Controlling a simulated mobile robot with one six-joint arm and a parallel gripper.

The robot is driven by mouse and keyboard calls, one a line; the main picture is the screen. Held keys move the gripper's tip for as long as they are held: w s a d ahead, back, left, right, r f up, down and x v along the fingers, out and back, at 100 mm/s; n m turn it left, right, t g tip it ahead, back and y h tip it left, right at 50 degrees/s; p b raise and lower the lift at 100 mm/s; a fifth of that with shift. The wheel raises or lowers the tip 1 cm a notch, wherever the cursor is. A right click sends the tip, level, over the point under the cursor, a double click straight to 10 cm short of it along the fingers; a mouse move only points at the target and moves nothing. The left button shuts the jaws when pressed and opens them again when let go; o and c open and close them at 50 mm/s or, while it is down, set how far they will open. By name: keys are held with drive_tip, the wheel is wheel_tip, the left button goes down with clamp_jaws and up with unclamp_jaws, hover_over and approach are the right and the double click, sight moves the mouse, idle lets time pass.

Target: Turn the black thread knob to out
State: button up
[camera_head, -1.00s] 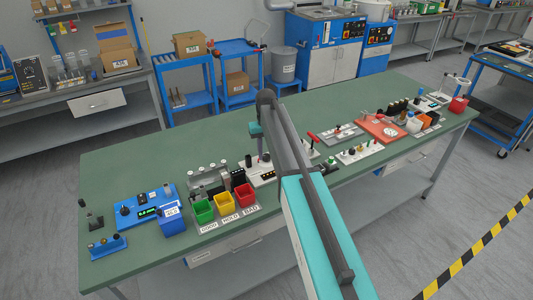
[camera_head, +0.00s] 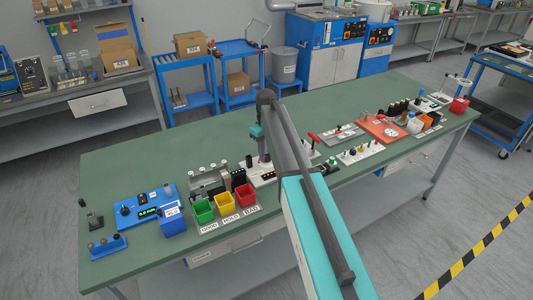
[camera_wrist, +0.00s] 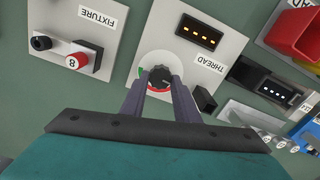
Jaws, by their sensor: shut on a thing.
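The black thread knob (camera_wrist: 160,77) sits on a round white dial with a green and a red arc, on a pale plate (camera_wrist: 205,40) labelled THREAD. The dial is partly hidden by my fingers. My gripper (camera_wrist: 157,88) points at the knob with its two grey-purple fingers on either side of it, shut on it. In the head view my gripper (camera_head: 263,157) reaches down to the pale plate near the middle of the bench; the knob is too small to make out there.
A FIXTURE plate (camera_wrist: 72,25) with a red button and a black knob lies to the left in the wrist view. A dark display block (camera_wrist: 200,32) is on the THREAD plate. Green, yellow and red bins (camera_head: 224,204) stand close by. The back of the green bench (camera_head: 180,140) is clear.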

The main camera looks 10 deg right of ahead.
drive_tip(key=shift+w+r, duration=0.1)
drive_tip(key=o, duration=1)
drive_tip(key=shift+o, duration=0.2)
wheel_tip(320, 180, up, 14)
drive_tip(key=b, duration=0.2)
drive_tip(key=shift+b, duration=0.35)
